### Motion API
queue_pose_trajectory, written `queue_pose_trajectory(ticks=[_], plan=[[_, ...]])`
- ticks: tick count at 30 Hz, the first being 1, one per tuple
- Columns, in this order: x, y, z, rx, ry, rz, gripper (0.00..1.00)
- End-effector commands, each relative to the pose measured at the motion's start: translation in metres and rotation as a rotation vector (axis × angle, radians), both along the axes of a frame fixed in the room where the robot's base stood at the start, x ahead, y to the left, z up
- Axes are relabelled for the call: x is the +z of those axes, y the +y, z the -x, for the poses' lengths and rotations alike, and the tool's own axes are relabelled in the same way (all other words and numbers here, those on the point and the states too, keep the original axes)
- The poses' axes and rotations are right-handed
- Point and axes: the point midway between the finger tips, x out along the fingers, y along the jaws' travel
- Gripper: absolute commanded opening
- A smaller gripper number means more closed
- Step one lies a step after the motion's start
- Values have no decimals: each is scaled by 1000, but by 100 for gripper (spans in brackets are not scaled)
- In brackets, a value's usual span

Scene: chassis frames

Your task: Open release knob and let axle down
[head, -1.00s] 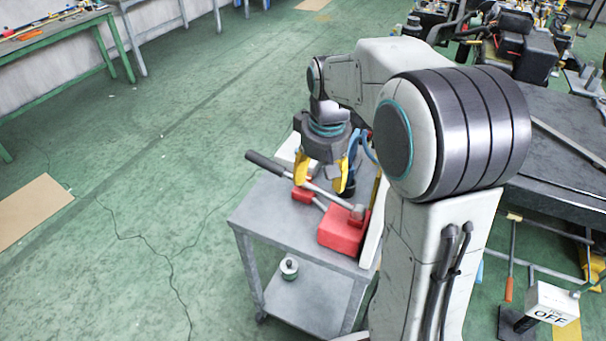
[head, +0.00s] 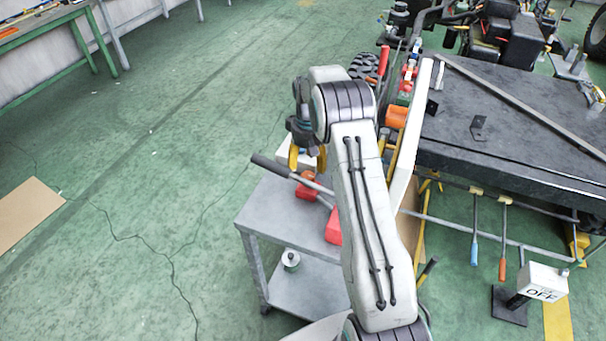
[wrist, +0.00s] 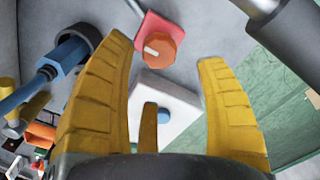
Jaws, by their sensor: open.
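The release knob (wrist: 162,48) is an orange, many-sided knob with a white mark, on a red base (wrist: 150,26). In the wrist view it lies between and beyond my fingertips, untouched as far as I can see. My gripper (wrist: 166,52) is open and empty, with yellow fingers. In the head view my gripper (head: 307,158) is over the far end of the grey cart, by a red part (head: 307,187). The pump's long dark-ended lever (head: 272,166) slants beside it. The red pump body (head: 333,228) is partly hidden by my arm. I cannot make out the axle.
A white box with a blue button (wrist: 164,115) is near the fingers. A blue fitting (wrist: 62,60) in a dark ring is left of them; a dark lever end (wrist: 290,40) is upper right. The black chassis frame (head: 500,115) stands right.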

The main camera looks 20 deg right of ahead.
Motion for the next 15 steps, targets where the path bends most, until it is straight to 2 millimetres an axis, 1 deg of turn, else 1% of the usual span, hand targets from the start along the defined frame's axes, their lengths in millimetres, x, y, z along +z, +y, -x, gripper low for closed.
queue_pose_trajectory(ticks=[9,15], plan=[[-39,0,1,0,3,-1,66],[-57,0,1,0,2,0,66]])
